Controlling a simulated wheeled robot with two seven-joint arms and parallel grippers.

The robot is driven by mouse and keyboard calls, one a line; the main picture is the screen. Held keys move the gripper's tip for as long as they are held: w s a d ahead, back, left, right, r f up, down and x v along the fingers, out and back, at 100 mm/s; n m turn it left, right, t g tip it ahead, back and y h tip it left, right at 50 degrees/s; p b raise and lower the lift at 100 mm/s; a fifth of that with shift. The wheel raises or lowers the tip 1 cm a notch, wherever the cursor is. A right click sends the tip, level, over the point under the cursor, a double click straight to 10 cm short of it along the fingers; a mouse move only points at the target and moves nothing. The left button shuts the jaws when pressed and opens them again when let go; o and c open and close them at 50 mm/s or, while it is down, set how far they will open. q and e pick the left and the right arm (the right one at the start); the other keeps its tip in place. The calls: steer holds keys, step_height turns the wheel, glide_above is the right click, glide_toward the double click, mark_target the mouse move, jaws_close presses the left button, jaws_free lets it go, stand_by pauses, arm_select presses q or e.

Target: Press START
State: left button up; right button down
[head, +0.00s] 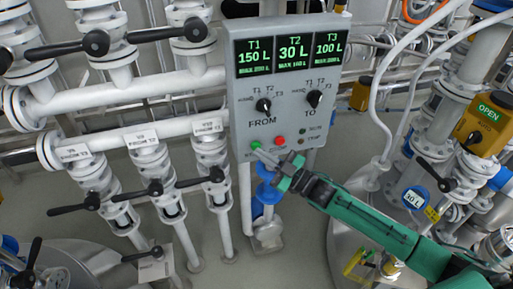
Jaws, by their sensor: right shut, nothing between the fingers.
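The grey control panel (282,122) stands in the middle of the head view. Its green button (255,145) is at the lower left of the panel, with a label too small to read. A red button (280,141) is to its right. My right gripper (262,153) comes in from the lower right on a green arm. It is shut and empty, with its fingertips at the lower right edge of the green button. I cannot tell whether they touch it. My left gripper is not in view.
Displays (290,53) read T1 150 L, T2 30 L and T3 100 L. Below are the FROM knob (263,105) and TO knob (315,98). White valve pipes (150,128) with black handles stand left. A yellow OPEN box (483,125) and hoses are at right.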

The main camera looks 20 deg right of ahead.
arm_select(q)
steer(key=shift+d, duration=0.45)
arm_select(e)
steer(key=shift+w, duration=0.15)
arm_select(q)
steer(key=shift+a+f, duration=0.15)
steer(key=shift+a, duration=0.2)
arm_select(e)
steer(key=shift+w, duration=0.35)
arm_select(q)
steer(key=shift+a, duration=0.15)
arm_select(e)
steer(key=shift+s, duration=0.1)
arm_select(q)
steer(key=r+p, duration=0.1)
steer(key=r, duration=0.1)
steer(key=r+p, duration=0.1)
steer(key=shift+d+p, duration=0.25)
steer(key=shift+p, duration=0.1)
arm_select(e)
steer(key=s, duration=0.6)
steer(key=shift+s, duration=0.3)
steer(key=shift+d+f, duration=0.1)
steer(key=shift+d, duration=0.05)
